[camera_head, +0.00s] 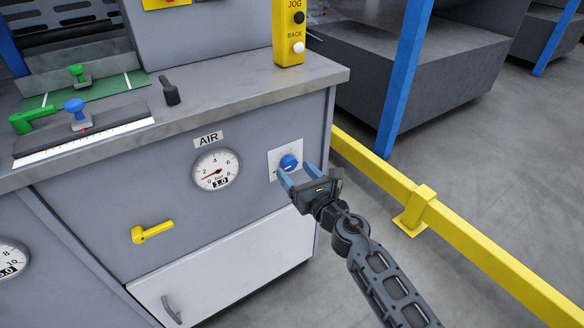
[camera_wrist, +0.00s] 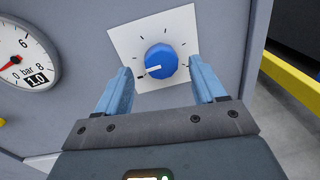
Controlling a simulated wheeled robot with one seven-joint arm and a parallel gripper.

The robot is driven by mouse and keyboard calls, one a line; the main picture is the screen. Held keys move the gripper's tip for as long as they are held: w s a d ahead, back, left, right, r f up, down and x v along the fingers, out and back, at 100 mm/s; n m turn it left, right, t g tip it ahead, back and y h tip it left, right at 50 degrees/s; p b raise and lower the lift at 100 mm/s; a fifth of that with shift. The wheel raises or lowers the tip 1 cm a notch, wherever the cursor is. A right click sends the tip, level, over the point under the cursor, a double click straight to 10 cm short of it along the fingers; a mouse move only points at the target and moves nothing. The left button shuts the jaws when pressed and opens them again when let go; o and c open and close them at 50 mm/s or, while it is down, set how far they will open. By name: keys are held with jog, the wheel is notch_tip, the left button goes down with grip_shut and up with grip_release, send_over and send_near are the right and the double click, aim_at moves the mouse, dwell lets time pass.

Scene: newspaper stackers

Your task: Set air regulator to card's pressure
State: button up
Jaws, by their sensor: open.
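The blue regulator knob (camera_head: 289,162) sits on a white dial plate (camera_head: 276,157) on the cabinet front. In the wrist view the knob (camera_wrist: 160,62) has a white pointer line aimed to the lower left of the tick marks. The AIR gauge (camera_head: 215,170) is left of it; its small display reads 1.0 and its red needle points low on the left. My gripper (camera_head: 298,178) is open in front of the knob. In the wrist view its blue fingers (camera_wrist: 162,82) stand apart, left and right of the knob's lower part, with visible gaps. No pressure card is recognisable.
A yellow lever (camera_head: 152,232) is on the cabinet front below the gauge. The countertop carries a ruler (camera_head: 85,140), blue and green knobs, and a JOG/BACK button post (camera_head: 289,35). A yellow rail (camera_head: 450,230) runs along the right.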

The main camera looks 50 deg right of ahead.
jog(key=shift+x, duration=1.2)
jog(key=shift+c, duration=0.5)
jog(key=c, duration=1)
jog(key=shift+o, duration=0.2)
jog(key=shift+m, duration=0.3)
